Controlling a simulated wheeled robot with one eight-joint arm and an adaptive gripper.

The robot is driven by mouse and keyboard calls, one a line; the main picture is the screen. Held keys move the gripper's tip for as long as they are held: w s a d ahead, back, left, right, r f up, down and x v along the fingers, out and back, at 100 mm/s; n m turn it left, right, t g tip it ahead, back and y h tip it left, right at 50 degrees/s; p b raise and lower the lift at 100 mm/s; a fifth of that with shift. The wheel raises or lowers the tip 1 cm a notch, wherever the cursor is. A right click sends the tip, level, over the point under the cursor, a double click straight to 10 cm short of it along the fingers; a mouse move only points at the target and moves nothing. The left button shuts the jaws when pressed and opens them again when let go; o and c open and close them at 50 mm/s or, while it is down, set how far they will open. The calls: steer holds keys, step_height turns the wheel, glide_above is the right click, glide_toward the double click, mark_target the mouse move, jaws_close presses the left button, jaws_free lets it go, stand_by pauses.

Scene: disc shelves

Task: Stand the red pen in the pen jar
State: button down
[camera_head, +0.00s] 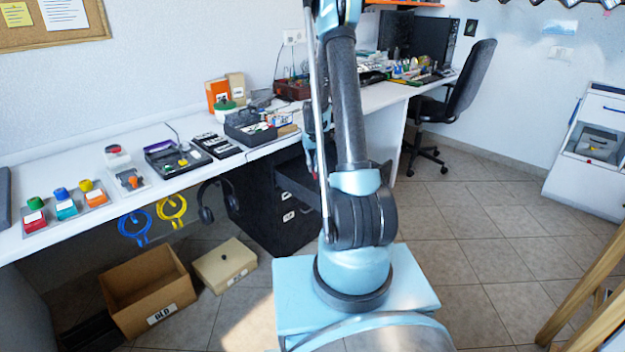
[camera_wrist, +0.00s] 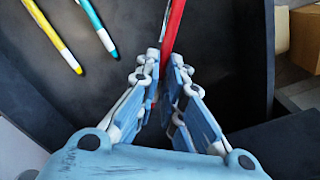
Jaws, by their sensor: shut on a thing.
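In the wrist view my gripper (camera_wrist: 166,72) is shut on the red pen (camera_wrist: 173,28), which sticks up past the fingertips toward the top edge. A dark drawer floor (camera_wrist: 215,40) lies beneath. In the head view my gripper is largely hidden behind my arm, at the open dark drawer (camera_head: 296,182) under the desk. A small bit of red (camera_head: 314,176) shows there beside my arm. I cannot make out the pen jar for certain in either view.
A yellow pen (camera_wrist: 55,38) and a teal pen (camera_wrist: 98,28) lie in the drawer. The white desk (camera_head: 130,190) carries trays, boxes and colored blocks. A cardboard box (camera_head: 150,285) and an office chair (camera_head: 465,90) stand on the floor. Open floor lies at right.

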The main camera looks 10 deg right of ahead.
mark_target(312, 182)
steer(key=shift+f, duration=3.25)
steer(key=c, duration=1.7)
jaws_free()
steer(key=shift+r, duration=0.1)
